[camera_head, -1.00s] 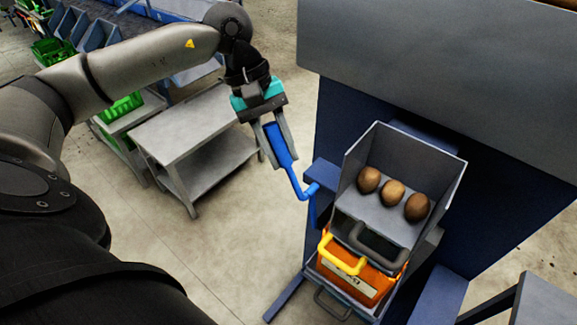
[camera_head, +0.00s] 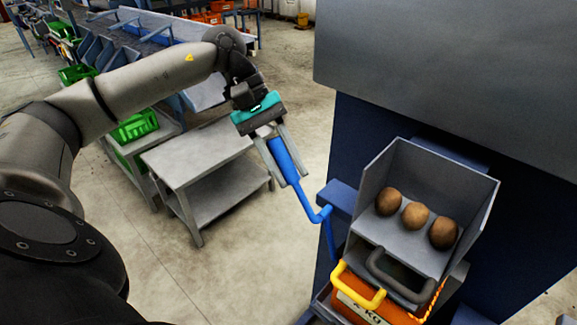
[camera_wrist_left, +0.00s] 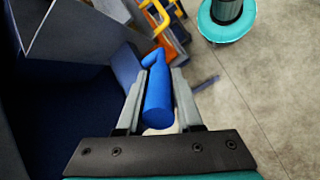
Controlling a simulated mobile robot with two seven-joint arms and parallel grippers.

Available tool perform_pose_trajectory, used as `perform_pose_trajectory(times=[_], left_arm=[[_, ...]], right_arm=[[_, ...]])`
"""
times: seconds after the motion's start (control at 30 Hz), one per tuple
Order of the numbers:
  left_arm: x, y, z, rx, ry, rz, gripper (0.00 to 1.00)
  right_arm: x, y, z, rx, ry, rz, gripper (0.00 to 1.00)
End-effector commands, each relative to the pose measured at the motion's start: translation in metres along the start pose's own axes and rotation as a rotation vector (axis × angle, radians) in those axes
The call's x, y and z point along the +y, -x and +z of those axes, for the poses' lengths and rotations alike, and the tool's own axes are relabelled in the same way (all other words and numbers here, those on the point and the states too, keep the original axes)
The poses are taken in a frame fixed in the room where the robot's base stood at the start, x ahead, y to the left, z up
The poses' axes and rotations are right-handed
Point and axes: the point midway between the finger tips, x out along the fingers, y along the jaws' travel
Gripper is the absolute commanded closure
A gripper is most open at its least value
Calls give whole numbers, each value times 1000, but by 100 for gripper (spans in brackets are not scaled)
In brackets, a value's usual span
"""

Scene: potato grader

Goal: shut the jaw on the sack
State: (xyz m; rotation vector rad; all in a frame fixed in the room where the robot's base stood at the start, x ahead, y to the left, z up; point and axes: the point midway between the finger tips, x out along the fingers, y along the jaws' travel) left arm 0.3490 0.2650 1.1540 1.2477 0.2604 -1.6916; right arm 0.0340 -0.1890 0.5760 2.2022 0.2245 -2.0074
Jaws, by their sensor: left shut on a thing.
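My left gripper (camera_head: 283,162) is shut on the blue lever handle (camera_head: 284,160), which sits between its two fingers. The handle also shows between the fingers in the left wrist view (camera_wrist_left: 159,98). The lever's bent rod (camera_head: 307,205) runs down to the blue machine frame. An orange sack (camera_head: 372,308), with part of a printed label showing, sits below the chute, cut by the lower picture edge. A yellow handle (camera_head: 357,287) and a dark grey handle (camera_head: 399,280) stand above it. Whether the jaw is closed on the sack I cannot tell. My right gripper is not in view.
Three potatoes (camera_head: 414,215) lie in the grey chute (camera_head: 484,205). The big machine housing (camera_head: 450,75) fills the upper right. A grey trolley table (camera_head: 195,155) stands left of the lever, with green crates (camera_head: 136,126) behind it. Open floor lies between trolley and machine.

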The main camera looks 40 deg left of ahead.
Motion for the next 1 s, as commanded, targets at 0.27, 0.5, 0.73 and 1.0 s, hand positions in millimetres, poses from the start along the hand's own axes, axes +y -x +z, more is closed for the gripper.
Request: perform_pose_trajectory(times=[0.27, 0.5, 0.73, 1.0], left_arm=[[-3, -2, -3, 3, 12, -7, 44], [-2, -2, -2, 2, 7, -6, 38], [-1, 13, -2, 5, 6, -3, 38], [0, 74, -2, 6, 6, 1, 38]], right_arm=[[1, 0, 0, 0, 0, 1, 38], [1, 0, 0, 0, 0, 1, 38], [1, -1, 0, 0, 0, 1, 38], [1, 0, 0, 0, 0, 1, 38]])
